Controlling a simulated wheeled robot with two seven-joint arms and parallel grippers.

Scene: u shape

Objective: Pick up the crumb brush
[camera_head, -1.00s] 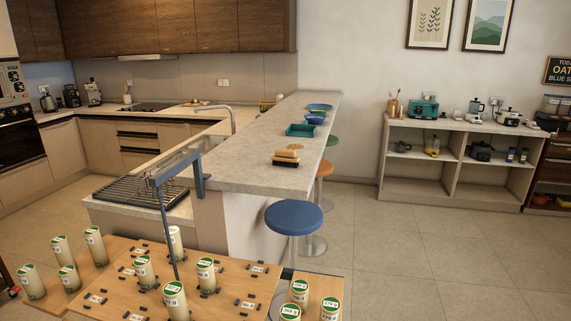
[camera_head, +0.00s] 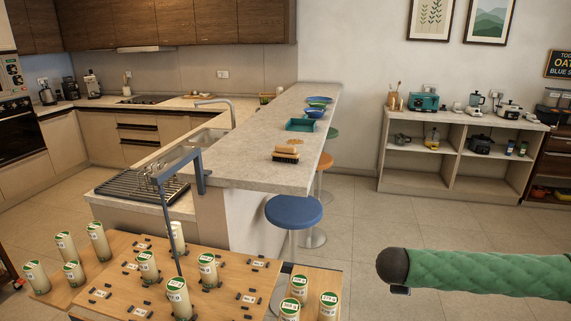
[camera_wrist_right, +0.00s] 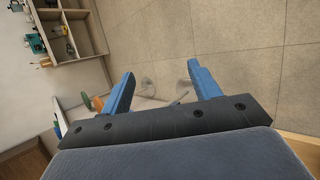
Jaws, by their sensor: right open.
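The crumb brush (camera_head: 286,154) has a wooden back and dark bristles. It lies on the raised stone counter (camera_head: 245,175), near its right edge, in the head view. My right gripper (camera_wrist_right: 160,76) shows in the right wrist view, with two blue fingers spread apart and nothing between them. The brush cannot be made out in that view. My left gripper is in neither view.
A teal tray (camera_head: 301,125) and blue bowls (camera_head: 318,101) stand farther along the counter. A blue stool (camera_head: 294,212) stands beside it. Several labelled canisters (camera_head: 148,266) stand on the wooden table in front. Floor to the right is open.

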